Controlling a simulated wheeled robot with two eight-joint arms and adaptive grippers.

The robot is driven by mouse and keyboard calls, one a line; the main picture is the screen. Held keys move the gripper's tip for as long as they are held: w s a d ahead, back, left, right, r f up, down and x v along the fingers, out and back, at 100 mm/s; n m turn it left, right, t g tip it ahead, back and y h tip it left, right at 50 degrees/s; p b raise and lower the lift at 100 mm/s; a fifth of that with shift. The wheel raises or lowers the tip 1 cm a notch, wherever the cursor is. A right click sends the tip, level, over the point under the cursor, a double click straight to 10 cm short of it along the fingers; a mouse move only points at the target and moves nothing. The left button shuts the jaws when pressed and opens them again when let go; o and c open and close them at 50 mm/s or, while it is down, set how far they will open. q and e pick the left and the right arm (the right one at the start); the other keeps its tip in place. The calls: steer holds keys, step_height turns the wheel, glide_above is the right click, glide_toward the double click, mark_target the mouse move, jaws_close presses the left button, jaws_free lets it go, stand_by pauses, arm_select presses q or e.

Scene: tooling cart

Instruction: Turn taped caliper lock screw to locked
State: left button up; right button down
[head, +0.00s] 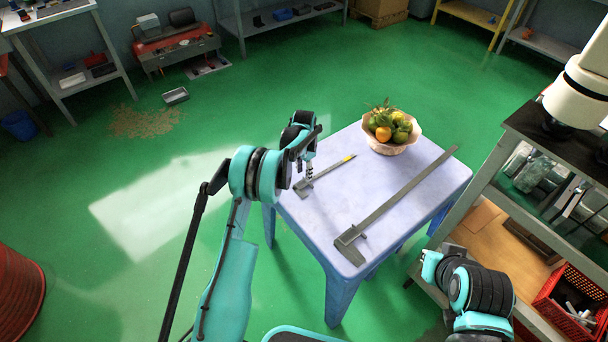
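A small grey caliper (325,174) with a yellow band, which looks like tape, near its far end lies on the left part of the pale table. Its jaws are at the near left end. My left gripper (310,174) points down over the caliper's jaw end, close to it; whether they touch is unclear. Its fingers are small and partly hidden, so I cannot tell whether they are open or shut. The lock screw is too small to make out. My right arm shows at the lower right, but I cannot make out its gripper.
A larger grey caliper (398,201) lies diagonally across the pale table (318,222). A fruit bowl (390,146) stands at the table's back. A shelf unit with a red crate (573,300) stands at the right. Green floor is open on the left.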

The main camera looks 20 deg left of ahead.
arm_select(q)
step_height(320, 180, up, 10)
stand_by(0.3)
steer(key=shift+r, duration=0.1)
step_height(320, 180, up, 11)
steer(key=n+t, duration=0.2)
glide_above(304, 178)
steer(key=s, duration=0.6)
steer(key=s+d+r+n+t, duration=0.2)
steer(key=s+r, duration=0.6)
steer(key=s, duration=0.3)
steer(key=s+f+n+t, duration=0.3)
steer(key=s, duration=1.7)
steer(key=shift+d+f+n, duration=0.15)
steer(key=shift+d+n, duration=0.15)
